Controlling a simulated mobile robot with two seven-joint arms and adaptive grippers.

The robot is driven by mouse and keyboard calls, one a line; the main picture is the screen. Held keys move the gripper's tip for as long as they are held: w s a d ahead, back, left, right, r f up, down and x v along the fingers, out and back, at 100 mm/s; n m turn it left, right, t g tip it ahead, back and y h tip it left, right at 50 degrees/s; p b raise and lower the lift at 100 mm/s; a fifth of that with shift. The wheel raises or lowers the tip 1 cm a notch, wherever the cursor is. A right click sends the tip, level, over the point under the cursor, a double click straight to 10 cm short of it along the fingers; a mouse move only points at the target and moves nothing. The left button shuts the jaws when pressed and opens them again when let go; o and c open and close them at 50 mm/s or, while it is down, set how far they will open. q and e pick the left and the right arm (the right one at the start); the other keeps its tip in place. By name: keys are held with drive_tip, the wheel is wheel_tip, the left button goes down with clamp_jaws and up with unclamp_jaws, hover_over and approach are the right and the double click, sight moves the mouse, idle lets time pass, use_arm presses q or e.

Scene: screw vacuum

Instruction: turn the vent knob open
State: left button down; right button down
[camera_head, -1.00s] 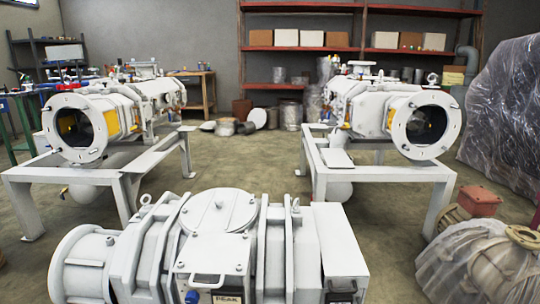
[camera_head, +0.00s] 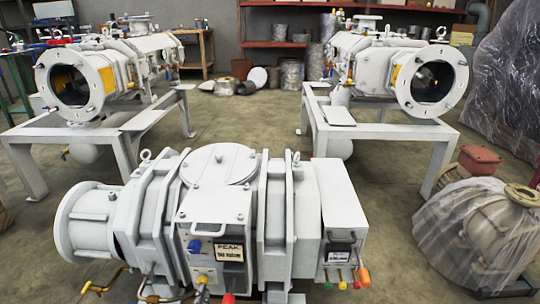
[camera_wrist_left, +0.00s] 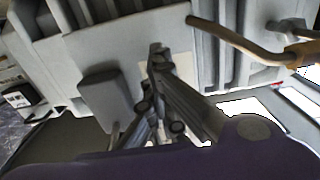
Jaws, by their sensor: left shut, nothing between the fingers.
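The pale grey screw vacuum pump (camera_head: 218,205) lies across the bottom of the head view. Its front panel carries a blue knob (camera_head: 194,246), a yellow knob (camera_head: 203,278) and a red knob (camera_head: 228,298). Green, yellow and orange-red knobs (camera_head: 363,277) hang under the box at its right end. No label tells me which is the vent knob. My left gripper (camera_wrist_left: 157,50) is shut and empty in the left wrist view, in front of grey machine surfaces. No knob shows at its fingertips. I cannot make out either gripper in the head view.
Brass piping (camera_head: 105,285) runs at the pump's lower left; a bent pipe (camera_wrist_left: 235,42) shows in the left wrist view. Two similar pumps on stands (camera_head: 75,85) (camera_head: 432,82) stand behind. A plastic-wrapped machine (camera_head: 470,235) is at right. Floor between the stands is clear.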

use_arm(q)
drive_tip(key=shift+w+d+r, duration=0.25)
drive_tip(key=shift+w+d, duration=0.05)
drive_tip(key=shift+r+p, duration=0.3)
idle(0.5)
drive_tip(key=shift+w+a, duration=0.1)
drive_tip(key=shift+a, duration=0.2)
drive_tip(key=shift+w+a+p, duration=0.1)
drive_tip(key=shift+a+p, duration=0.55)
drive_tip(key=shift+p, duration=0.05)
